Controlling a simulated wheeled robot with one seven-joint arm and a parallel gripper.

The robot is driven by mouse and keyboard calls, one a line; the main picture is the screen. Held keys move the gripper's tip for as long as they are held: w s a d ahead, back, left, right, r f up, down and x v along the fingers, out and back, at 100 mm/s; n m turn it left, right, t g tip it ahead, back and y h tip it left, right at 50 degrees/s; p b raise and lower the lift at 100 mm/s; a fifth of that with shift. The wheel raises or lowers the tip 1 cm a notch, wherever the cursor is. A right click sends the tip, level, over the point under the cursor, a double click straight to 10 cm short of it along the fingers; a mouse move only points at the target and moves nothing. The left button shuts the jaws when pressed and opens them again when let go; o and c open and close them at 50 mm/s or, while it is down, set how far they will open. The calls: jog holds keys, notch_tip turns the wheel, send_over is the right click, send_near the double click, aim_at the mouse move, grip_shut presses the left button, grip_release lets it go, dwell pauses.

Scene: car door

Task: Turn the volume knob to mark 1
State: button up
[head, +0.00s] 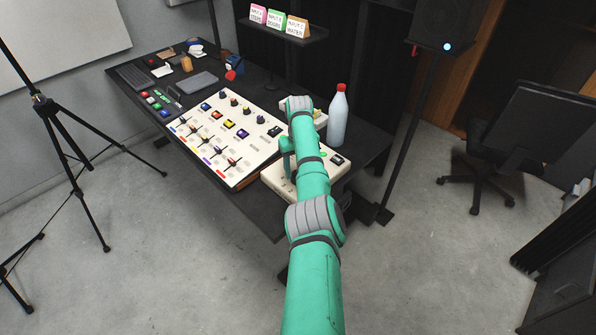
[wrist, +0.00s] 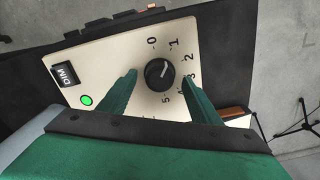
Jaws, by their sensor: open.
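The volume knob (wrist: 158,74) is a round black dial on a cream panel (wrist: 112,57), ringed by printed numbers from 0 upward. A pale pointer line on it faces up and right, roughly toward mark 2. Mark 1 (wrist: 175,43) is printed above and right of the knob. My gripper (wrist: 161,76) is open, with one green finger on each side of the knob in the wrist view. I cannot tell whether the fingers touch it. In the head view the cream control box (head: 279,180) sits at the desk's near end, and my arm hides the knob.
The panel also has a black DIM button (wrist: 67,75) and a lit green light (wrist: 86,101). A large mixer board (head: 214,153) lies left of the box. A bottle with a red cap (head: 338,118) stands close to my arm at right. A speaker stand (head: 407,140) is beyond it.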

notch_tip(320, 180, up, 9)
jog(key=shift+r, duration=0.2)
dwell(0.5)
